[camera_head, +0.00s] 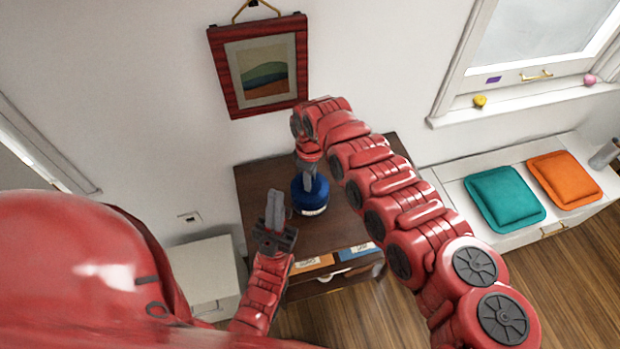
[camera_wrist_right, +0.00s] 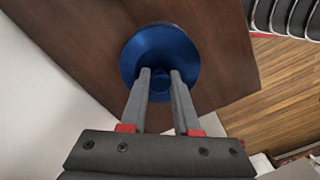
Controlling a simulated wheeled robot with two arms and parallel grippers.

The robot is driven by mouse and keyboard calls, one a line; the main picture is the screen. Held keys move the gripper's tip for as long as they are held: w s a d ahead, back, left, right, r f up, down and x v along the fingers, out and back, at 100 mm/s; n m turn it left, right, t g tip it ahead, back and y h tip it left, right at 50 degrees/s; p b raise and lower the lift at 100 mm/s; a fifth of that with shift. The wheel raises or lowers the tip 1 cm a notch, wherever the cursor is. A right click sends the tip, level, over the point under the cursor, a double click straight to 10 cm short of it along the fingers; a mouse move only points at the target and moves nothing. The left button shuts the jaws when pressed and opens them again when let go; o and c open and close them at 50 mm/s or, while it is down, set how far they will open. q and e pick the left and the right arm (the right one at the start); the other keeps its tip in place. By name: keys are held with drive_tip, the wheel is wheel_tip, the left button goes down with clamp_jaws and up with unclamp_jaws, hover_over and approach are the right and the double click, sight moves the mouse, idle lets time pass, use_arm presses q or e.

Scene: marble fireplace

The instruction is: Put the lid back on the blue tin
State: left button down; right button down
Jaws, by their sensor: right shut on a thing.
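The blue tin (camera_head: 311,196) stands on the dark wooden cabinet top, with a pale band low on its side. My right gripper (camera_head: 307,168) points down right over it. In the right wrist view the round blue lid (camera_wrist_right: 185,48) shows from above, and my right gripper (camera_wrist_right: 161,82) is shut on its small knob. The lid hides the tin below it, so I cannot tell whether it is fully seated. My left gripper (camera_head: 275,205) is over the cabinet top, left of the tin and apart from it; its finger gap is unclear.
The cabinet (camera_head: 262,183) has bare top around the tin and labelled fronts below. A framed picture (camera_head: 258,68) hangs on the wall behind. Right, a white bench holds a teal cushion (camera_head: 505,198) and an orange cushion (camera_head: 565,180).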

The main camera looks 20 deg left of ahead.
drive_tip(key=shift+f+b, duration=0.25)
drive_tip(key=shift+b, duration=0.3)
idle(0.8)
idle(0.3)
drive_tip(key=shift+c, duration=0.4)
unclamp_jaws()
drive_tip(key=shift+r, duration=0.2)
drive_tip(key=shift+r+p, duration=0.95)
drive_tip(key=shift+r, duration=0.4)
drive_tip(key=shift+r+p, duration=1.05)
drive_tip(key=shift+r, duration=1)
clamp_jaws()
drive_tip(key=shift+f, duration=0.25)
